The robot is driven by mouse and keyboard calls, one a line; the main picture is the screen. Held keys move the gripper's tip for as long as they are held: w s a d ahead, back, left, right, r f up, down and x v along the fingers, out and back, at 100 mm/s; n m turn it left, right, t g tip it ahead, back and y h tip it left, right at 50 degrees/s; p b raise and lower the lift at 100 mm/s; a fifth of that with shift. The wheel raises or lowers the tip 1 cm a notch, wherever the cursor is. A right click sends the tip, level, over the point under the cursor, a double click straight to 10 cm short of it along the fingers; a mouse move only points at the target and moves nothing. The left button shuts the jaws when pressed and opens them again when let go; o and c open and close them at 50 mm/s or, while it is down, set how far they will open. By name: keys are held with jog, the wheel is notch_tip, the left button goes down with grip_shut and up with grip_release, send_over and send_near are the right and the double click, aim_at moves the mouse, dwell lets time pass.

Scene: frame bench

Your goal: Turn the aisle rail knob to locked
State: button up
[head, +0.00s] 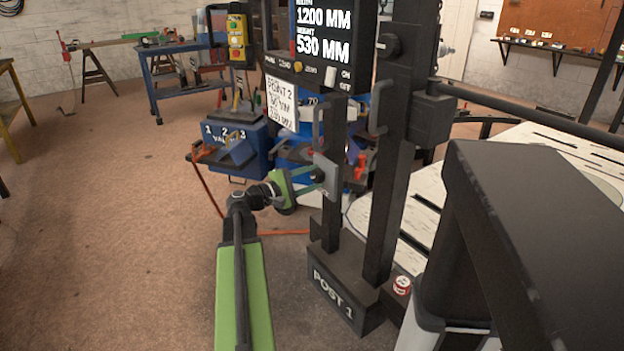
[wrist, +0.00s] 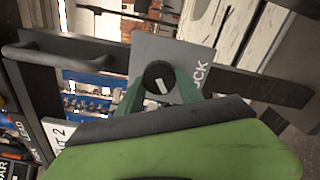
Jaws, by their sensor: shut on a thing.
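The knob (wrist: 159,77) is black and round with a white pointer mark, set on a grey plate (wrist: 172,52) in the wrist view. The mark slants, its top leaning left. Letters ending in "CK" show on the plate to the right of the knob; other lettering is hidden. My gripper (wrist: 158,90) has its two green fingers on either side of the knob, shut on it. In the head view my gripper (head: 316,179) reaches the grey plate (head: 328,181) on a dark upright rail (head: 333,140); the knob is not distinguishable there.
A dark base marked "POST 1" (head: 345,291) carries the uprights, with a red-and-white tin (head: 401,285) beside it. A display screen (head: 322,40) and a blue box (head: 236,140) stand behind. A slotted white table (head: 540,160) is at right. Brown floor at left is largely clear.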

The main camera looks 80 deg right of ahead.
jog(key=m, duration=0.3)
jog(key=shift+m, duration=0.3)
jog(key=shift+r+m, duration=0.1)
jog(key=shift+m, duration=1.7)
jog(key=o, duration=1.4)
jog(key=v, duration=1.7)
jog(key=shift+w+a, duration=0.15)
jog(key=shift+a, duration=0.1)
